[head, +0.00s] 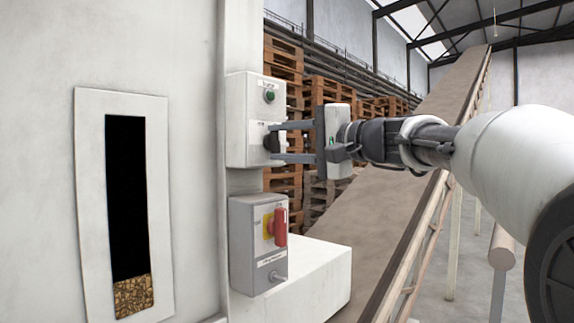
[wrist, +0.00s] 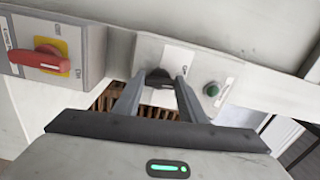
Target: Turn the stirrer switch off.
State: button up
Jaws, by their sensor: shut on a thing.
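A black rotary knob (head: 270,143) sits on the lower part of a pale switch box (head: 240,120), with a green button (head: 269,96) above it. My gripper (head: 276,142) reaches in from the right with its fingers above and below the knob, shut on it. The wrist view shows the black knob (wrist: 159,82) between the fingertips of my gripper (wrist: 160,84), beside a white label. The labels are too small to read, so I cannot tell which control is the stirrer switch. The fingers hide part of the knob's edges.
A conveyor (head: 385,220) and stacked pallets stand behind.

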jog(key=n+b, duration=0.3)
jog(key=b, duration=0.1)
jog(key=shift+f+n, duration=0.25)
jog(key=shift+n, duration=0.15)
jog(key=shift+r+n+b, duration=0.1)
jog(key=shift+n+b, duration=0.3)
jog(key=shift+n, duration=0.1)
jog(key=shift+r, duration=0.1)
jog(key=o, duration=1.1)
jog(key=shift+c, duration=0.2)
jog(key=v, duration=1.7)
jog(key=shift+d+b, duration=0.2)
jog(key=shift+b, duration=0.15)
jog(key=shift+s, duration=0.1)
